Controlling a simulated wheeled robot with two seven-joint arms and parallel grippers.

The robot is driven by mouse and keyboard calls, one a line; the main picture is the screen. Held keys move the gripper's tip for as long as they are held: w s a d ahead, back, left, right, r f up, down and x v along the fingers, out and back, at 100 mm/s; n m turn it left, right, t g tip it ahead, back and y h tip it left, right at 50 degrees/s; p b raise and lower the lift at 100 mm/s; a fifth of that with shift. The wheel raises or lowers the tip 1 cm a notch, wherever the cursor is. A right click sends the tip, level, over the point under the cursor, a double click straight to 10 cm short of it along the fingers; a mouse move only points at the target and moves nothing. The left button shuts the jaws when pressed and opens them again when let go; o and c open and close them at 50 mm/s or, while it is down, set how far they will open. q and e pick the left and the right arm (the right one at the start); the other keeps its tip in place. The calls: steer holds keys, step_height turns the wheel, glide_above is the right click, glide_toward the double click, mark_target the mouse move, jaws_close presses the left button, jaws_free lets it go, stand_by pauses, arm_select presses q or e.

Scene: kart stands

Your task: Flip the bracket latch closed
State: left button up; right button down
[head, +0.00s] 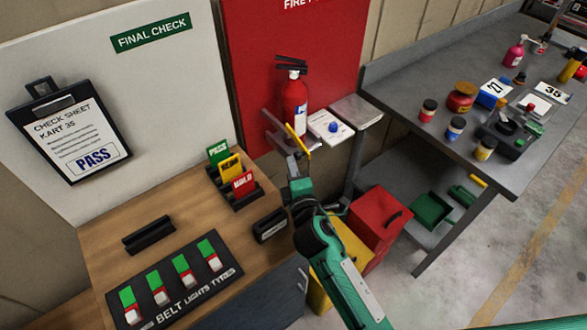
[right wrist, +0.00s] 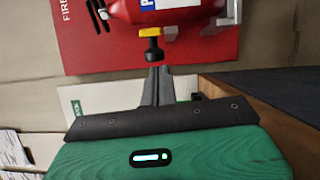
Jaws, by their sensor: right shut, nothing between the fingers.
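The red fire extinguisher (head: 294,98) stands upright against the red panel, in a grey bracket (head: 274,127). A yellow latch lever (head: 298,137) slants across the front of the bracket, low on the extinguisher. In the right wrist view the lever shows as a yellow piece with a black end (right wrist: 152,40), just ahead of the fingers. My right gripper (head: 293,160) is at the lower front of the bracket, and its fingers (right wrist: 157,70) are shut and empty. A small gap seems to separate the fingertips from the black end. My left gripper is out of view.
A wooden bench (head: 185,225) with a switch panel (head: 175,280) and card holder (head: 236,190) stands at left. A grey workbench (head: 405,92) with bottles is at right; a red toolbox (head: 378,222) stands below.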

steer(key=shift+d+n+y+p, duration=0.3)
steer(key=shift+d+y+p, duration=0.15)
steer(key=shift+y+p, duration=0.05)
steer(key=shift+d+r, duration=0.1)
